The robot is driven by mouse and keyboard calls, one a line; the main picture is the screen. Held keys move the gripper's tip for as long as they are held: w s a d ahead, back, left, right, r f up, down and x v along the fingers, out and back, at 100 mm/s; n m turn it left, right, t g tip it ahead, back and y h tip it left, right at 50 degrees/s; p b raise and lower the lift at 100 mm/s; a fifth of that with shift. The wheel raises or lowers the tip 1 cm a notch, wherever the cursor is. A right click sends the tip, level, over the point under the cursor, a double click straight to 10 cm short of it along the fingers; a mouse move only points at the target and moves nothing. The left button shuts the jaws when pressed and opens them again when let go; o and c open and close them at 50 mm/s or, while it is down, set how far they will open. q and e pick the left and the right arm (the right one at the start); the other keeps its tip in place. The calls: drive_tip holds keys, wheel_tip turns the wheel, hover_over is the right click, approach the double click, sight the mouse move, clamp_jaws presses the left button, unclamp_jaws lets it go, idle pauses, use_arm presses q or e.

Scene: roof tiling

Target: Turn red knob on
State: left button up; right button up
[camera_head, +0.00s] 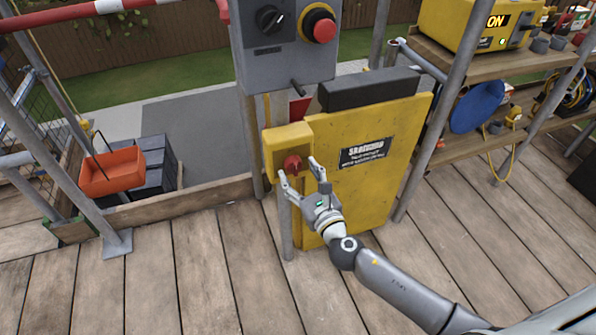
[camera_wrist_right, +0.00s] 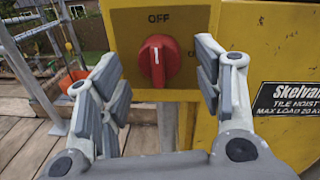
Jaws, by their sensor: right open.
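The red knob (camera_head: 292,164) sits on the front of a small yellow box (camera_head: 288,138) fixed to a larger yellow panel (camera_head: 366,170). In the right wrist view the red knob (camera_wrist_right: 157,60) has its grip upright, in line with the "OFF" label above it. A second label to its right is partly hidden by a finger. My right gripper (camera_head: 299,170) is open, with its fingers on either side of the knob; in the wrist view the gripper (camera_wrist_right: 158,85) shows clear gaps to the knob. I cannot tell the exact depth. My left gripper is not in view.
A grey control box (camera_head: 283,50) with a black dial and a red button (camera_head: 319,26) stands above. Metal scaffold poles flank the panel. An orange tub (camera_head: 112,172) and dark tile stacks stand at left. Shelves with a yellow unit reading "ON" (camera_head: 478,22) are at right. The plank floor is clear.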

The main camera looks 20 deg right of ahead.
drive_tip(key=shift+w+a, duration=0.1)
drive_tip(key=shift+w, duration=0.65)
drive_tip(key=shift+c, duration=0.4)
drive_tip(key=c, duration=0.9)
drive_tip(key=shift+c, duration=0.2)
